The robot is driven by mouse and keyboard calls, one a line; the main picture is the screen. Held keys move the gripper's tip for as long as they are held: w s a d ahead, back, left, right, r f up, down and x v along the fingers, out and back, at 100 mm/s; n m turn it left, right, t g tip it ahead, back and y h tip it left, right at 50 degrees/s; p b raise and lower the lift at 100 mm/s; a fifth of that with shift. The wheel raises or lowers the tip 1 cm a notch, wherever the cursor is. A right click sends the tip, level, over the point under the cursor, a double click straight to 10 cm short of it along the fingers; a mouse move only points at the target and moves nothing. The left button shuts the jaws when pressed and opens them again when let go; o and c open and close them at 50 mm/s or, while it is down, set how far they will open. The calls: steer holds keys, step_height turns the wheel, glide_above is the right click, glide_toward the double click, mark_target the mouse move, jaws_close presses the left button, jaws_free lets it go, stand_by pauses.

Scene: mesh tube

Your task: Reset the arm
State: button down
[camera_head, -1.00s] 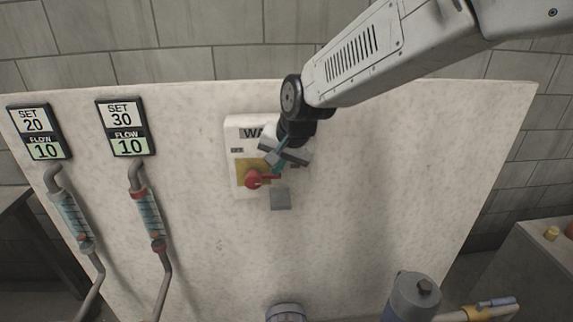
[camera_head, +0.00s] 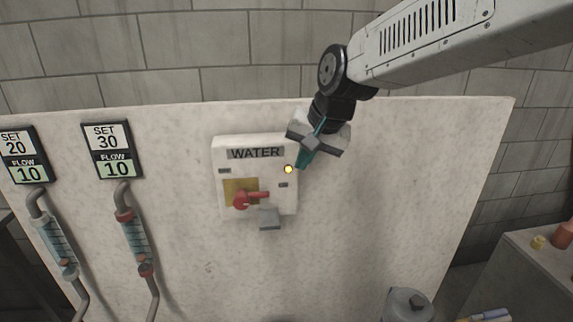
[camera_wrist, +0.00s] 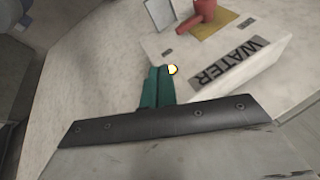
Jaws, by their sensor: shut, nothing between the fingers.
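My gripper (camera_head: 306,158) is at the upper right of the white WATER box (camera_head: 258,207) in the head view, in front of the panel. Its teal fingers are together with nothing between them. In the wrist view the shut fingers (camera_wrist: 157,88) point toward the box's edge by a lit yellow lamp (camera_wrist: 172,70); I cannot tell whether they touch it. The box carries a red handle (camera_head: 250,199) on a yellow plate, turned to point right. The handle is apart from my gripper.
A grey block (camera_head: 270,218) sticks out at the box's lower edge. Two flow displays (camera_head: 113,150) with tubes below are on the panel's left. A grey canister (camera_head: 409,306) stands at the lower right. The panel right of the box is bare.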

steer(key=s+d+f+g+h, duration=0.1)
steer(key=s+d, duration=1.1)
steer(key=s, duration=0.2)
steer(key=s+d+f+n+g+h, duration=0.1)
steer(key=s+d+f+h, duration=0.1)
steer(key=s+d, duration=1)
steer(key=s, duration=0.2)
steer(key=shift+s+d+f+g+h, duration=0.25)
steer(key=shift+s+f+g+h, duration=0.05)
steer(key=shift+s+g, duration=0.1)
